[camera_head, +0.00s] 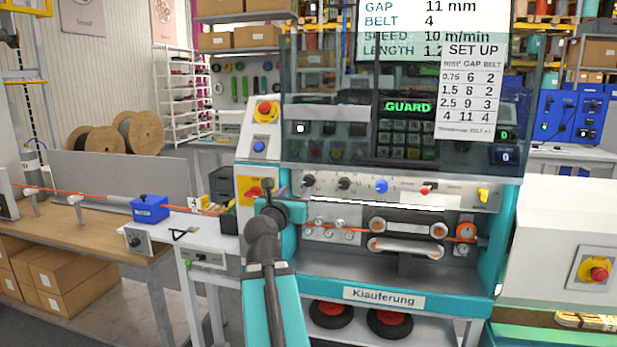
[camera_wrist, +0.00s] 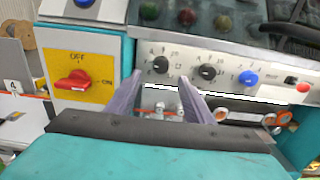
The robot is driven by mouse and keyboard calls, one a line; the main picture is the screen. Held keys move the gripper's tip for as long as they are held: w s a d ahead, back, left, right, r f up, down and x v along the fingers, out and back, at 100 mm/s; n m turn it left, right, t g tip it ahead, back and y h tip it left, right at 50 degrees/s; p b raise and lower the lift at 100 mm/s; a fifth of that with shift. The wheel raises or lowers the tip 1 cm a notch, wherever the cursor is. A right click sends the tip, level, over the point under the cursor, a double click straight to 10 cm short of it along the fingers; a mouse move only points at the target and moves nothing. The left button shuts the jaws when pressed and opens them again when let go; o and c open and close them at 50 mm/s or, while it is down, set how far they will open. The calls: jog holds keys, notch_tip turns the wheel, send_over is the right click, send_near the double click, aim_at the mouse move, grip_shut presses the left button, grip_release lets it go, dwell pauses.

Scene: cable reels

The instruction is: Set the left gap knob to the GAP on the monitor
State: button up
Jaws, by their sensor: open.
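The monitor (camera_head: 415,22) at the top of the head view reads GAP 11 mm and BELT 4. The left gap knob (camera_wrist: 160,65) is black, at the left end of a row on the machine's pale panel. In the head view, this knob (camera_head: 308,181) is just right of my gripper (camera_head: 287,200). In the wrist view, my gripper (camera_wrist: 160,76) is open and empty, with its two grey fingertips at either side of and slightly below the left knob. I cannot tell how far they are from the panel. The knob's exact setting is too small to read.
A second black knob (camera_wrist: 208,72) and a blue knob (camera_wrist: 248,78) sit right of it. A red switch (camera_wrist: 73,80) on a yellow plate is at the left. A clear guard (camera_head: 330,110) covers the upper machine, and a SET UP chart (camera_head: 470,90) hangs there.

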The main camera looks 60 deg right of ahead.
aim_at(306, 181)
jog(key=shift+p+x, duration=1.35)
jog(key=shift+p, duration=2.4)
jog(key=d+p, duration=0.1)
jog(key=p, duration=0.2)
jog(key=shift+w+r+p, duration=0.1)
jog(key=shift+p, duration=0.3)
jog(key=p, duration=0.2)
jog(key=shift+w+d+p, duration=0.15)
jog(key=shift+d+p, duration=0.2)
jog(key=shift+d, duration=0.05)
jog(key=shift+p+x, duration=0.5)
jog(key=shift+x, duration=2.3)
